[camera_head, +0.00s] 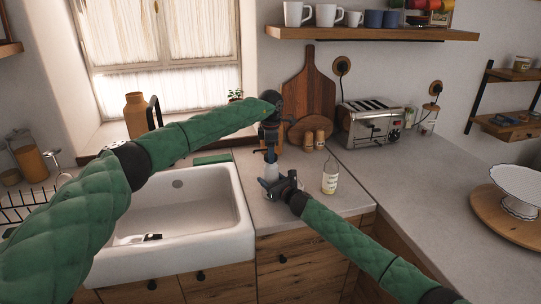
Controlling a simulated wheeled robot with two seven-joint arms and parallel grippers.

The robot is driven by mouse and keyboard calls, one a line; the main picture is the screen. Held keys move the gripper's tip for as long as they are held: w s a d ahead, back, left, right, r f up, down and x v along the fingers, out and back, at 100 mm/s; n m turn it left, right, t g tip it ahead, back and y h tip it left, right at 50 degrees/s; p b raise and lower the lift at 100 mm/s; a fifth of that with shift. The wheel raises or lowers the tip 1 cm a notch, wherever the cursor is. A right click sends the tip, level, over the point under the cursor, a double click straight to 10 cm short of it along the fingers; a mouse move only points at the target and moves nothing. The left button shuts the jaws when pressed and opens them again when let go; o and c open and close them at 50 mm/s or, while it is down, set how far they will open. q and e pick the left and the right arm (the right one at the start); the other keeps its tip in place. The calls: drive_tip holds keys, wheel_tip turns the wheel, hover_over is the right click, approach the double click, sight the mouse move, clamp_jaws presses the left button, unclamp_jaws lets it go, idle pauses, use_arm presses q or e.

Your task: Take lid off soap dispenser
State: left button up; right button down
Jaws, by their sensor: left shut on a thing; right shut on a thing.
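The soap dispenser (271,172) is a small pale bottle standing upright over the counter right of the sink. Its dark lid (270,156) is at the top, directly above the bottle; I cannot tell whether the two touch. My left gripper (270,149) comes down from above and is shut on the lid, hiding part of it. My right gripper (272,184) comes in from the lower right and is shut on the bottle's body, hiding its lower part.
A labelled bottle (330,177) stands close to the right of my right gripper. Wooden boards (309,90), two wooden shakers (314,139) and a toaster (371,122) stand behind. The white sink (243,226) is on the left. The right counter (425,190) has free room.

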use_arm(q)
drive_tip(key=shift+r, duration=0.65)
drive_tip(key=shift+r, duration=2)
use_arm(e)
drive_tip(key=shift+c, duration=2)
unclamp_jaws()
use_arm(q)
drive_tip(key=shift+f, duration=0.1)
use_arm(e)
drive_tip(key=shift+d, duration=0.1)
